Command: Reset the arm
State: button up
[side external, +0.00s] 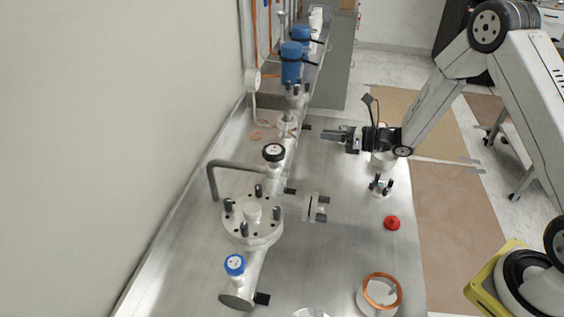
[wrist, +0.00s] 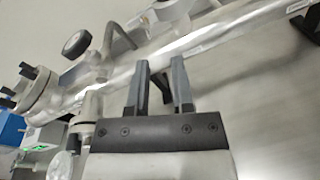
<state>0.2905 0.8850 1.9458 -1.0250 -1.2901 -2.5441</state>
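My gripper (side external: 328,135) is above the steel table, right of the vacuum pipework, with its fingers pointing left in the side external view. The vacuum assembly (side external: 252,215) is a line of metal pipes and flanges running along the table's left side. Its metal pipe (wrist: 205,45) crosses the wrist view behind the fingers.
A red knob (side external: 392,223), a small flanged part (side external: 380,186) and a copper ring (side external: 382,291) on a white piece lie along the table's (side external: 345,260) right side. Blue-topped valves (side external: 291,62) stand at the back. The wall (side external: 110,140) is close on the left.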

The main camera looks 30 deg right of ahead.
jog(key=s+r+n+g+h, duration=0.1)
jog(key=s+n+g+h, duration=0.4)
jog(key=s+n, duration=0.6)
jog(key=s+r+n+g+h, duration=0.2)
jog(key=s+n+g+h, duration=0.3)
jog(key=s+n, duration=0.6)
jog(key=n, duration=1.1)
jog(key=shift+s+h, duration=0.15)
jog(key=shift+h, duration=0.25)
jog(key=shift+o, duration=0.2)
jog(key=shift+s+a+r+m, duration=0.1)
jog(key=shift+s+m, duration=0.4)
jog(key=shift+s, duration=0.1)
jog(key=shift+o, duration=0.8)
jog(key=w+a+r+m+h, duration=0.1)
jog(key=w+a+r+m, duration=0.1)
jog(key=w, duration=0.7)
jog(key=w+a+r+m+h, duration=0.1)
jog(key=w+a+m, duration=0.3)
jog(key=w, duration=0.5)
jog(key=w+a+r+m+h, duration=0.1)
jog(key=w+a+r+m, duration=0.2)
jog(key=w+a, duration=0.4)
jog(key=w, duration=0.2)
jog(key=shift+w, duration=0.35)
